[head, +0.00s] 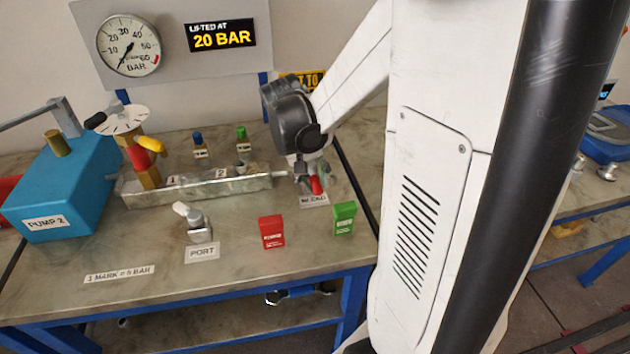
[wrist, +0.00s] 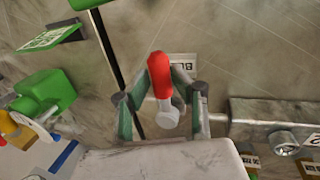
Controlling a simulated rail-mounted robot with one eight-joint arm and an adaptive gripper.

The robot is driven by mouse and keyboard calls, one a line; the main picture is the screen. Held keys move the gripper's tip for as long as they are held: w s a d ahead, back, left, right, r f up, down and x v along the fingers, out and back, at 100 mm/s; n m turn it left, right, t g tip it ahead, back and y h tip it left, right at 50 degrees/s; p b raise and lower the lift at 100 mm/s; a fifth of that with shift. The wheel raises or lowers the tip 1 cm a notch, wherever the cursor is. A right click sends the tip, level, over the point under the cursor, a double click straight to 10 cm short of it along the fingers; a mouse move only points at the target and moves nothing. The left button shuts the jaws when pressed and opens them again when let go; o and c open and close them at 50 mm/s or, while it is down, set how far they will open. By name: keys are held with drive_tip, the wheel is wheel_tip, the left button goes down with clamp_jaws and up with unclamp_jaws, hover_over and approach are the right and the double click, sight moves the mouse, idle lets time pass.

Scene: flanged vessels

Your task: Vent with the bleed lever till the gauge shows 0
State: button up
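The bleed lever has a red handle (head: 316,185) and sits at the right end of the metal manifold block (head: 240,186), behind its label. In the wrist view the red handle (wrist: 159,72) lies between the fingers of my gripper (wrist: 166,78), with a pad close against each side. My gripper looks shut on it. In the head view my black gripper (head: 298,168) comes down over the lever and partly hides it. The round gauge (head: 128,45) is on the back panel; its needle points to the lower left, close to the low end of the scale.
A display (head: 221,36) reads "LIFTED AT 20 BAR". The blue pump 2 (head: 62,185) is at left. A port fitting (head: 194,222), a red card (head: 271,231) and a green card (head: 344,217) stand in front of the block. A note (head: 118,274) reads "1 MARK = 5 BAR".

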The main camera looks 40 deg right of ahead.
drive_tip(key=o, duration=0.3)
drive_tip(key=v, duration=1.2)
drive_tip(key=shift+s, duration=0.1)
drive_tip(key=s+a+n+t+y, duration=0.1)
drive_tip(key=s+a+n+t, duration=0.1)
drive_tip(key=a, duration=0.4)
drive_tip(key=s+a+n+t, duration=0.1)
drive_tip(key=s+a+t, duration=0.2)
drive_tip(key=a, duration=0.3)
drive_tip(key=s+a+n+t+y, duration=0.1)
drive_tip(key=s+a+n+t, duration=0.1)
drive_tip(key=a, duration=0.4)
drive_tip(key=shift+s+a+n+t+y, duration=0.3)
drive_tip(key=shift+s+t, duration=0.3)
drive_tip(key=shift+t, duration=0.2)
idle(3.3)
